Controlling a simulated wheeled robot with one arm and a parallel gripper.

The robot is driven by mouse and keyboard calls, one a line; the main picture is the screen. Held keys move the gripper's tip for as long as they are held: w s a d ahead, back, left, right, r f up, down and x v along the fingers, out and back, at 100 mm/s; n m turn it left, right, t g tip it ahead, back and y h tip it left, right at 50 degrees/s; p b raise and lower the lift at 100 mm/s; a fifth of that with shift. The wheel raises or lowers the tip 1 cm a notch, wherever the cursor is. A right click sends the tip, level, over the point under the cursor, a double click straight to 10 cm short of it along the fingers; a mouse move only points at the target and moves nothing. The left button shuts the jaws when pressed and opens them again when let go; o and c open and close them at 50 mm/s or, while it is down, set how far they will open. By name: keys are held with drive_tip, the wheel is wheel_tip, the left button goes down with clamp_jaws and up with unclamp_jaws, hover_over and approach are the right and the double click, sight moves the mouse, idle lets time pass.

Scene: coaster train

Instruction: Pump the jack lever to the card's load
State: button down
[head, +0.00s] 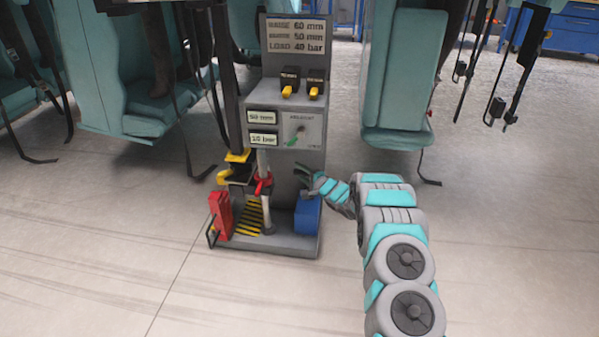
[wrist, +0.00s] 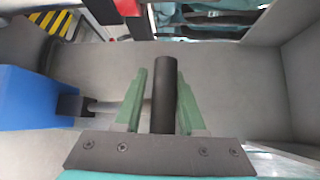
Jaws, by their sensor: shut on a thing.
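The card (head: 295,37) at the top of the grey jack stand has a line reading LOAD 40 bar. A lower display (head: 263,138) on the panel seems to read 10 bar, and an upper display (head: 261,117) seems to read 50 mm; both are small. My gripper (head: 304,174) is at the stand's right side, above the blue pump block (head: 307,216). In the wrist view my gripper (wrist: 162,78) has its green fingers on both sides of the black jack lever (wrist: 163,110), shut on it. The blue block (wrist: 38,98) is left of it, with a rod leading toward the lever.
A red block (head: 221,215) and a yellow-black striped plate (head: 250,217) are at the stand's base. Two yellow-tipped switches (head: 301,88) are below the card. Teal seats (head: 398,80) with hanging straps flank the stand. The floor in front is clear.

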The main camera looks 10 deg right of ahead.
drive_tip(key=shift+d+f, duration=0.35)
drive_tip(key=shift+d, duration=0.1)
drive_tip(key=c, duration=0.7)
unclamp_jaws()
drive_tip(key=shift+d+f, duration=0.1)
drive_tip(key=shift+d, duration=0.05)
drive_tip(key=shift+o, duration=0.5)
drive_tip(key=shift+a, duration=0.2)
drive_tip(key=v, duration=0.7)
drive_tip(key=shift+s+d+r+b, duration=0.2)
drive_tip(key=shift+s+b, duration=0.1)
